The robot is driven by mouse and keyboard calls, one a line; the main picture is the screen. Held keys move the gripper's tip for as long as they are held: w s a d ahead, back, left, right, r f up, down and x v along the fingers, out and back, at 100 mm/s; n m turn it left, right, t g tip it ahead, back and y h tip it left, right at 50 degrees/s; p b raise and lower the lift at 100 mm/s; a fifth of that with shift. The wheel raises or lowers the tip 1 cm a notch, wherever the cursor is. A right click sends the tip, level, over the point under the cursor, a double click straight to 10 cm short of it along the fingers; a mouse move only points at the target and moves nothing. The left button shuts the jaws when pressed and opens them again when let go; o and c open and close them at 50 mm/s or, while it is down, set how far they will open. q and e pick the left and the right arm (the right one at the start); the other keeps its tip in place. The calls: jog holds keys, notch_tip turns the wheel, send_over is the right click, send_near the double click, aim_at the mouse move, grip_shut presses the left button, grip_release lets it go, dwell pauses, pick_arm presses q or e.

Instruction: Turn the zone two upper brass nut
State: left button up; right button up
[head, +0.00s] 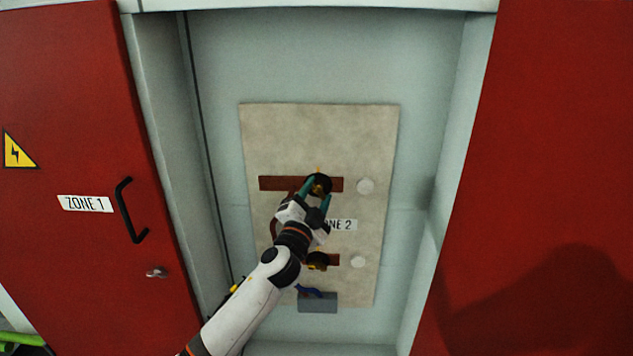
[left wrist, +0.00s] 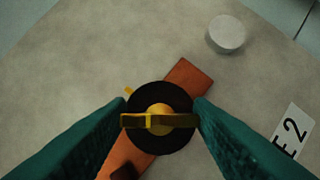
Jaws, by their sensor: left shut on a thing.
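The zone two upper brass nut (head: 318,187) sits on a dark round washer over the upper copper bar (head: 275,183) on the beige panel. In the left wrist view the nut (left wrist: 160,121) shows as a flat brass bar with a round boss, lying crosswise between my teal fingers. My left gripper (head: 316,192) is shut on this nut, with a fingertip at each end of it; the gripper also shows in the left wrist view (left wrist: 161,117). A small yellow mark (left wrist: 129,91) shows at the washer's edge. My right gripper is not in view.
A lower brass nut (head: 317,261) on a lower bar, two pale round knobs (head: 365,186) and a grey box (head: 317,302) with a blue item are on the panel (head: 350,130). Red doors flank the recess; the left one has a black handle (head: 126,211).

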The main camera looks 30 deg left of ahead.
pick_arm(q)
jog(key=m+p, duration=0.2)
jog(key=m+g+h+p, duration=0.1)
jog(key=m+p, duration=0.2)
jog(key=p, duration=0.2)
jog(key=shift+r+m+h, duration=0.3)
jog(key=shift+m+h, duration=0.1)
jog(key=shift+f+m+g+p, duration=0.2)
jog(key=shift+m+g+p, duration=0.4)
jog(key=shift+m+p, duration=0.6)
jog(key=o, duration=1)
jog(key=shift+c, duration=0.2)
jog(key=shift+s+f, duration=0.1)
jog(key=s+d+b, duration=0.2)
jog(key=s+b, duration=0.2)
jog(key=s, duration=0.7)
jog(key=shift+s, duration=0.35)
